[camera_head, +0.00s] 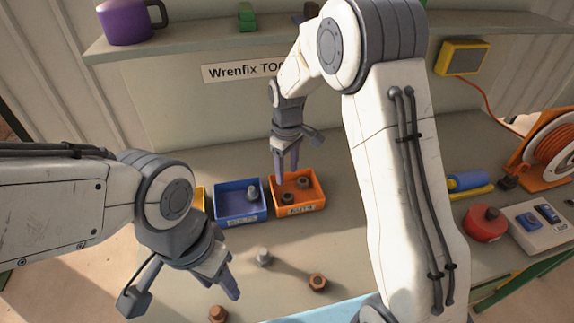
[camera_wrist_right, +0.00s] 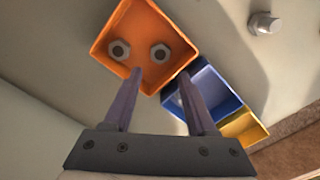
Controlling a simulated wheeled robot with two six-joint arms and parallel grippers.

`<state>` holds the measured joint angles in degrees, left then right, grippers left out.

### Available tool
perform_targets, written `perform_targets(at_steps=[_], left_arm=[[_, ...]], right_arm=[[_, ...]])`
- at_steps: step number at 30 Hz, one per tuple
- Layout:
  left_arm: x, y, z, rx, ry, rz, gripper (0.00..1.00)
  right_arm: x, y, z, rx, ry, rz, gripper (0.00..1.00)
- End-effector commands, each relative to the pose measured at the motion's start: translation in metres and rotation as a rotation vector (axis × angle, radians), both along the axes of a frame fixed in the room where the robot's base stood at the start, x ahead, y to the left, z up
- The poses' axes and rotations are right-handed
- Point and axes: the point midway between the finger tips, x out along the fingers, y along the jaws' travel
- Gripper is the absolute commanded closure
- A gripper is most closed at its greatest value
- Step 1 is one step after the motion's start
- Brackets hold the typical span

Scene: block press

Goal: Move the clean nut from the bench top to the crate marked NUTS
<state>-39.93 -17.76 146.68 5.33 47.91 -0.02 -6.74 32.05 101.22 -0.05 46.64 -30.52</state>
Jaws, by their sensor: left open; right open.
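The orange crate (camera_head: 319,196) stands on the bench; its front label is too small to read surely. Two hex nuts lie in it, one (camera_wrist_right: 120,50) at left and one (camera_wrist_right: 160,53) at right in the right wrist view. My right gripper (camera_head: 285,175) is open and empty, pointing down over the crate; its fingers also show in the wrist view (camera_wrist_right: 160,76). My left gripper (camera_head: 229,284) is open, low over the front bench.
A blue crate (camera_head: 237,199) holding a grey bolt (camera_head: 252,191) and a yellow crate (camera_wrist_right: 243,127) stand beside the orange one. Rusty pieces lie in front, one (camera_head: 317,283) at centre and one (camera_head: 217,314) near the edge.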

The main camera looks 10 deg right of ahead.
Motion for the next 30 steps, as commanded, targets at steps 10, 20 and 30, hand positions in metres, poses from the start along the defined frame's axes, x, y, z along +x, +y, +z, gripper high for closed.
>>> perform_targets(at_steps=[10,20,30], left_arm=[[0.0,0.0,-0.004,0.0,0.0,0.0,0.5],[0.0,0.0,-0.003,0.0,0.0,0.0,0.5],[0.0,0.0,-0.004,0.0,0.0,0.0,0.5]], right_arm=[[-0.001,0.001,0.029,0.0,0.0,0.001,0.43],[-0.133,0.082,0.08,0.042,-0.017,0.011,0.43],[-0.286,0.089,0.083,0.088,-0.002,-0.008,0.43]])
